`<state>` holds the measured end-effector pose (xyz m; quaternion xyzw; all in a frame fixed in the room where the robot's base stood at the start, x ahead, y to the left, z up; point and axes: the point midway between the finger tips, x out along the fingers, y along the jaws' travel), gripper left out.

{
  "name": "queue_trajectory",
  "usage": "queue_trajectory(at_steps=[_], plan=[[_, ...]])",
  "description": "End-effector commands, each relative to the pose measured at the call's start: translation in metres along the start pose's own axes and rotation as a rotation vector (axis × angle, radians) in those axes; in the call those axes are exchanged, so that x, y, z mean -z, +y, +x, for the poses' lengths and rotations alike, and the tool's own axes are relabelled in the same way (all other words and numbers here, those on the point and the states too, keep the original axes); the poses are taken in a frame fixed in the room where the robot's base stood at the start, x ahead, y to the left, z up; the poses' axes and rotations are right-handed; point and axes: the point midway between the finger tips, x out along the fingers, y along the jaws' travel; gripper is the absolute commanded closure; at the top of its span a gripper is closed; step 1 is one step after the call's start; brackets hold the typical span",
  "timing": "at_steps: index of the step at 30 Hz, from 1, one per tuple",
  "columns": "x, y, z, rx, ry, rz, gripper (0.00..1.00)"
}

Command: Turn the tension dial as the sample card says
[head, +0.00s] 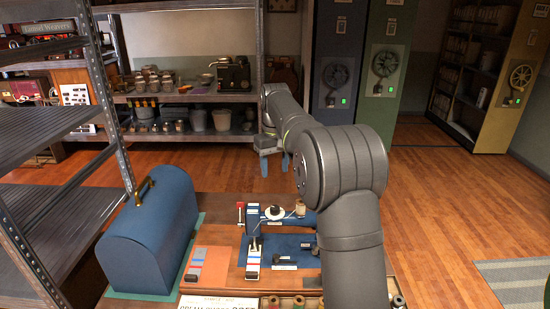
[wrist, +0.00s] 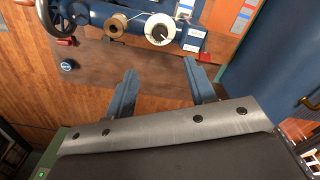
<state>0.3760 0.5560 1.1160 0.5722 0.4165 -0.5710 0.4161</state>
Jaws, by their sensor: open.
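The blue sewing machine (head: 282,225) stands on the bench, seen also at the top of the wrist view (wrist: 98,12). A white round disc with a dark centre (wrist: 160,29) sits on it; it shows in the head view too (head: 275,212). I cannot tell surely whether this is the tension dial, and no setting is readable. An orange board (head: 208,262) with a striped swatch (head: 196,262) lies left of the machine; it may be the sample card. My gripper (head: 275,165) is open and empty, above and beyond the machine, its fingers (wrist: 159,68) apart from everything.
A blue domed case (head: 150,240) with a brass handle stands left on the bench. A wooden spool (wrist: 117,25) and a handwheel (wrist: 62,18) are beside the disc. Partly cut-off lettering (head: 220,305) and spools line the near edge. A metal rack (head: 60,170) stands left.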

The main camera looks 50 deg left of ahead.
Motion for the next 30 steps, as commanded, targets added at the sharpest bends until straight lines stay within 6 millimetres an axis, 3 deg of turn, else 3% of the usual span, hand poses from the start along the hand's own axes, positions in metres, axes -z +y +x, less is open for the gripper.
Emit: queue_trajectory(at_steps=[3, 9, 30], plan=[[0.001, 0.000, -0.018, 0.000, 0.001, 0.000, 0.50], [0.000, 0.000, -0.030, 0.000, -0.001, 0.000, 0.50], [0.000, 0.000, -0.025, 0.001, -0.002, 0.000, 0.50]])
